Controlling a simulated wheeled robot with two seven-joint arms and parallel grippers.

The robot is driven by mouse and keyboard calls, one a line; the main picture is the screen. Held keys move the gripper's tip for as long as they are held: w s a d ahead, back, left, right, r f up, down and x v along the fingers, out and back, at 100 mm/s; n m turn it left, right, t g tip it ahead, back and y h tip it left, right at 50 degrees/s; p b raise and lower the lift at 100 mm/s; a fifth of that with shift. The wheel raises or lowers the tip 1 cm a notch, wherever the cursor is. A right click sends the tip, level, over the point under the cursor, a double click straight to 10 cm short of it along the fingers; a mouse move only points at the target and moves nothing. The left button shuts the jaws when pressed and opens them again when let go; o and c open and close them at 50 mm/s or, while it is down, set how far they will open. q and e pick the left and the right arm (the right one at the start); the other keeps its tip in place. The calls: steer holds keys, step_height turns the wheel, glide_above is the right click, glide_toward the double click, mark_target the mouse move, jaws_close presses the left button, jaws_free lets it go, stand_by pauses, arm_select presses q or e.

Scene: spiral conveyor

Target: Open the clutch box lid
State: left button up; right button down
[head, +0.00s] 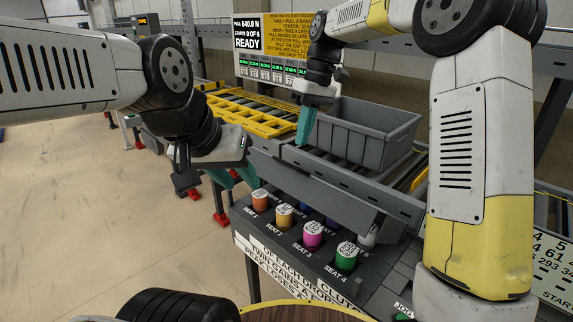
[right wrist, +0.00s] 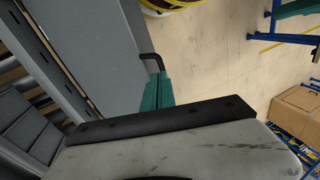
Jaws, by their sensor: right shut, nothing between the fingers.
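A long grey panel (head: 310,182), which looks like the clutch box lid, slants above the rows of coloured cylinders. In the right wrist view a flat grey panel (right wrist: 95,50) fills the upper left, with a black bent handle (right wrist: 151,60) at its edge; I cannot tell for sure that it is the same panel. My right gripper (head: 304,128) is shut and empty, pointing down over the conveyor rail. Its teal fingertips (right wrist: 156,88) are close to the handle; contact is unclear.
Orange (head: 260,201), yellow (head: 284,215), magenta (head: 313,235) and green (head: 346,258) cylinders stand in the front seats; others behind are partly covered by the panel. A grey crate (head: 368,135) sits on the conveyor beside my right gripper. A display board (head: 262,50) stands behind.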

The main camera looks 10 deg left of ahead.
steer(key=s+d+r+m+t, duration=0.4)
steer(key=s+d+r, duration=0.1)
steer(key=s+d, duration=0.55)
steer(key=s+d+f+m+t, duration=0.1)
steer(key=s+d+f, duration=0.1)
steer(key=s, duration=0.2)
steer(key=s+d+f+t, duration=0.1)
steer(key=s+d+f, duration=0.1)
steer(key=s+d, duration=0.15)
steer(key=w+a+f+n+h, duration=0.2)
steer(key=w+a+f+n, duration=0.15)
steer(key=a+n, duration=0.5)
steer(key=w+a+f+n+h, duration=0.2)
steer(key=w+a+f+n, duration=0.15)
steer(key=a+n, duration=0.5)
steer(key=w+a+f+n+h, duration=0.25)
steer(key=a+f+n, duration=0.35)
steer(key=a, duration=0.5)
steer(key=w+d+f+n+t, duration=0.1)
steer(key=w+d+f, duration=0.3)
steer(key=w, duration=0.2)
steer(key=shift+w, duration=0.4)
